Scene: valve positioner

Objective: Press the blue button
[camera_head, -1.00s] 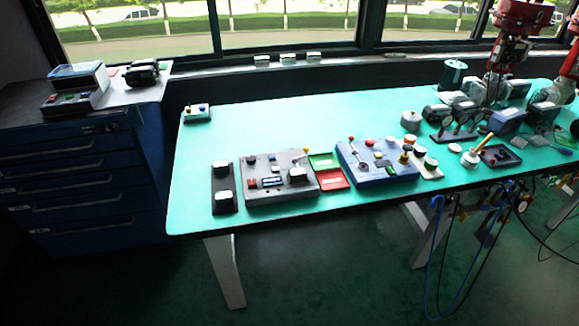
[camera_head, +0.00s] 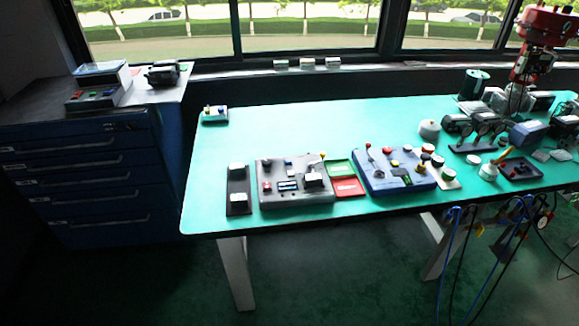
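A grey control box (camera_head: 296,196) stands on the green table toward the front. It has a small blue button or knob (camera_head: 288,161) near its top edge, a red one (camera_head: 267,187) at lower left and a yellow-tipped lever (camera_head: 322,156) at upper right. A small pale box (camera_head: 214,119) at the table's far left corner carries two small knobs, one yellowish and one that looks blue; they are too small to tell well. I cannot tell which blue part is the task's button. My gripper is not in view.
A blue control box (camera_head: 396,182) stands right of the grey one, with red and green trays (camera_head: 347,187) between. A dark two-switch strip (camera_head: 238,206) lies left. Valve parts and gauges crowd the right. The table (camera_head: 290,127) is clear behind the boxes. A drawer cabinet (camera_head: 85,190) stands left.

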